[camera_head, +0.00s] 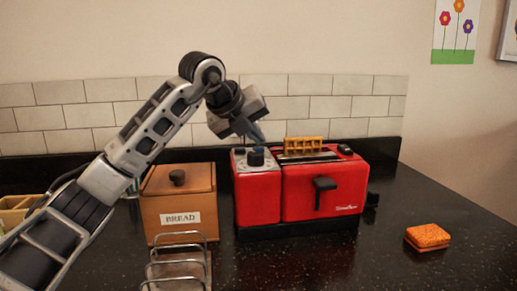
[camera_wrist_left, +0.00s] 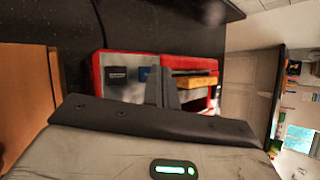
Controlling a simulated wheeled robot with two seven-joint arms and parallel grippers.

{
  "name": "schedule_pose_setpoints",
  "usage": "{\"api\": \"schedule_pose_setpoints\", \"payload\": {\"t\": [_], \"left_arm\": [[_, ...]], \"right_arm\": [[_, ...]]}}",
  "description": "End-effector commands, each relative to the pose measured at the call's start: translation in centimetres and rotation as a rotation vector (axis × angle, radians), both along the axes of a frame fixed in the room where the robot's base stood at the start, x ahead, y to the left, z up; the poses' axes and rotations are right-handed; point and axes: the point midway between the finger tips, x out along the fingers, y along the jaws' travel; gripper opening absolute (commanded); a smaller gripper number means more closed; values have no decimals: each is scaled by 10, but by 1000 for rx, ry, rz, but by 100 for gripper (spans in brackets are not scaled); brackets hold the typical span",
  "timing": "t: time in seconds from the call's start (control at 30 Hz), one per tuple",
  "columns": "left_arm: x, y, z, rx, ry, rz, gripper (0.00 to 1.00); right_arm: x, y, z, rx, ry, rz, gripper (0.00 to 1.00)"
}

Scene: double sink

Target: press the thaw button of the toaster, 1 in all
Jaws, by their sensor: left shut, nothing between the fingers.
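The red toaster (camera_head: 258,203) stands on the dark counter, with a grey control panel on its left top and a black lever (camera_head: 325,188) in front. A waffle (camera_head: 304,145) sticks up from its slot. My left gripper (camera_head: 259,139) is shut and empty, pointing down with its tips just above or at the back of the panel. In the left wrist view, the shut fingers (camera_wrist_left: 161,82) lie beside a blue button (camera_wrist_left: 144,74); a black part (camera_wrist_left: 117,73) sits further left. I cannot read the labels, tell which button is thaw, or tell whether the tips touch. My right gripper is out of view.
A wooden bread box (camera_head: 180,202) stands close left of the toaster, with a wire rack (camera_head: 178,265) in front. The tiled wall is behind; the right counter is mostly clear.

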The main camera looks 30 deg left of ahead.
Motion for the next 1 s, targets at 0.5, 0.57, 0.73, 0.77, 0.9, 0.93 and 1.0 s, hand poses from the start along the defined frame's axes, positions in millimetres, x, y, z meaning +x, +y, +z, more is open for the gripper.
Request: {"api": "schedule_pose_setpoints", "payload": {"t": [0.5, 0.57, 0.73, 0.77, 0.9, 0.93, 1.0], "left_arm": [[0, 0, -4, 0, 0, 0, 0], [0, 0, -5, 0, 0, 0, 0], [0, 0, -7, 0, 0, 0, 0], [0, 0, -7, 0, 0, 0, 0], [0, 0, -9, 1, 1, 1, 0], [0, 0, -9, 1, 1, 1, 0], [0, 0, -9, 1, 1, 1, 0]], "right_arm": [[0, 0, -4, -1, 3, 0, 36], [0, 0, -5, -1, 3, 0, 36], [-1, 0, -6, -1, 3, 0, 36], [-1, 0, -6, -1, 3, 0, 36], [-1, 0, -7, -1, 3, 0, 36], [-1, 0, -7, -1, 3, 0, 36], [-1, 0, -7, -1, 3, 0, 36]]}}
